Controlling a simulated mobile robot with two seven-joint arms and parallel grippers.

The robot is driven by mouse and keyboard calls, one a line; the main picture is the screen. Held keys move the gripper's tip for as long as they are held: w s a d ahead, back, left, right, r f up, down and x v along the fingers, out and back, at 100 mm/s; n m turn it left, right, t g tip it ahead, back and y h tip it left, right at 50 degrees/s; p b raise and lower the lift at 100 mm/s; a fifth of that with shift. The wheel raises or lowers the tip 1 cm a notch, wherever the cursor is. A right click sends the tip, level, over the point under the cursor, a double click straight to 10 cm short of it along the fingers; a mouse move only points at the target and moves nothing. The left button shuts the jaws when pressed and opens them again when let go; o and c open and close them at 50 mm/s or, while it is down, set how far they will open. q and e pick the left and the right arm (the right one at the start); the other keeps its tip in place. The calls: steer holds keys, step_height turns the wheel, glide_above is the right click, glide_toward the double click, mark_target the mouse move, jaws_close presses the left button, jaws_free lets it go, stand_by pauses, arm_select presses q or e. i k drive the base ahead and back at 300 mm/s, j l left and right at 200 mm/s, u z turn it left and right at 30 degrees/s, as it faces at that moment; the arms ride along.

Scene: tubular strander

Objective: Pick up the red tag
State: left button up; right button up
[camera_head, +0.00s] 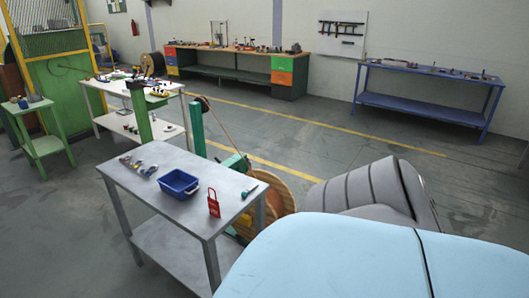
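The red tag (213,205) stands near the right part of the grey metal table (205,165). It looks upright, with a loop at its top and a wider red lower part with pale marks. It is just right of a blue bin (179,184), apart from it. Nothing covers the tag. Neither of my grippers shows in the head view, so I cannot see how they stand relative to the tag.
Small tools (139,166) lie on the table's left part, and a green-handled tool (249,191) lies on the right. A wooden reel (275,203) stands behind the table. A blue bench (425,96) stands far right. Open floor lies between.

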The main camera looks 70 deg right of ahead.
mark_target(214, 207)
steer(key=z, duration=1.85)
